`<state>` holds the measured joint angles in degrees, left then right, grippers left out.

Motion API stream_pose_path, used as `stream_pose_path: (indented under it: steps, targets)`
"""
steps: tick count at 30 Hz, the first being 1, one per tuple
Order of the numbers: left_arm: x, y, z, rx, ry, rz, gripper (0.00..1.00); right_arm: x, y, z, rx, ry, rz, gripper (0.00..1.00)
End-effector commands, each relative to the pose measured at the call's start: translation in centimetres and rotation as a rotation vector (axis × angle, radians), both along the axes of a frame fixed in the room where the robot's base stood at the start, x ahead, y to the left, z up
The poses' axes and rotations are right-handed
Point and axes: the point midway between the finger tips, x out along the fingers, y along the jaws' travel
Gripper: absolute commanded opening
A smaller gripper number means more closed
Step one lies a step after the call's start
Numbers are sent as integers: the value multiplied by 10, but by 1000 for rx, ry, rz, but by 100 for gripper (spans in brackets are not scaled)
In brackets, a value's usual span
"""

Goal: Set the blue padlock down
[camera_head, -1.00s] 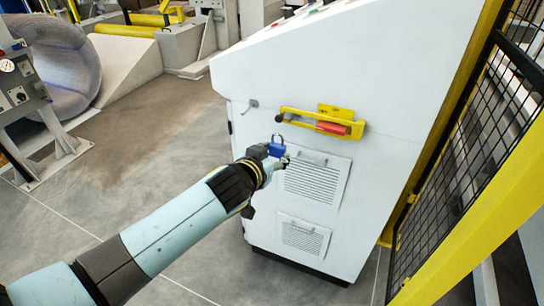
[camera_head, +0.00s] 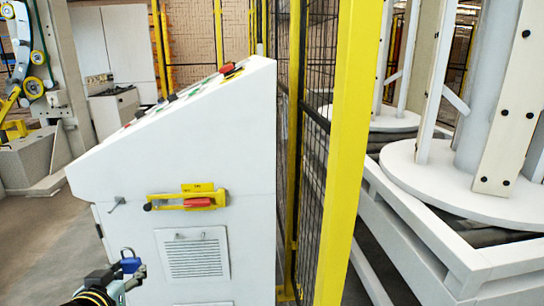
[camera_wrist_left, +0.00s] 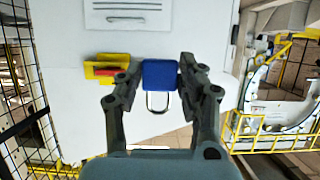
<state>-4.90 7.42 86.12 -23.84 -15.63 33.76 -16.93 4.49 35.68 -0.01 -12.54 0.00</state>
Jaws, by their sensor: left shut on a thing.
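The blue padlock (camera_head: 130,265) is held in my left gripper (camera_head: 128,276), low in the head view, in front of the white cabinet (camera_head: 240,150). In the left wrist view the padlock (camera_wrist_left: 159,75) sits between the two fingers of my left gripper (camera_wrist_left: 160,77), with its silver shackle toward the wrist. The shackle looks closed in that view. The padlock is apart from the yellow latch with a red handle (camera_head: 198,201) on the cabinet, which also shows in the left wrist view (camera_wrist_left: 104,68). My right gripper is not in view.
A small hook (camera_head: 116,204) sticks out of the cabinet left of the latch. A vent panel (camera_head: 192,254) is below the latch. A yellow post (camera_head: 345,150) and black mesh fence (camera_head: 312,170) stand right of the cabinet. Grey floor (camera_head: 45,240) is open at left.

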Motion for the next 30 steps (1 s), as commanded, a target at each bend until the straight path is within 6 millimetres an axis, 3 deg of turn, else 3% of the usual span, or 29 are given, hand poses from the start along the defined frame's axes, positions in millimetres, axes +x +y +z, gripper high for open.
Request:
stream_pose_path:
  steps: [6, 11, 14, 21, 27, 30]
  targets:
    - [11, 28, 62, 5, -10, -2, 1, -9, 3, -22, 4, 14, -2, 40]
    - [10, 25, 117, 6, -8, -51, 1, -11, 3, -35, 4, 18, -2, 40]
    - [2, 8, 150, 4, -8, -120, 1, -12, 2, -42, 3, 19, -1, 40]
    - [-38, -59, 208, 5, -3, -381, 1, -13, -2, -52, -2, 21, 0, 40]
    - [-73, -104, 231, 3, -2, -567, 1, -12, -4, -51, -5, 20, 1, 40]
    - [-85, -117, 233, 1, -1, -630, 1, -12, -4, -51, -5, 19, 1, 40]
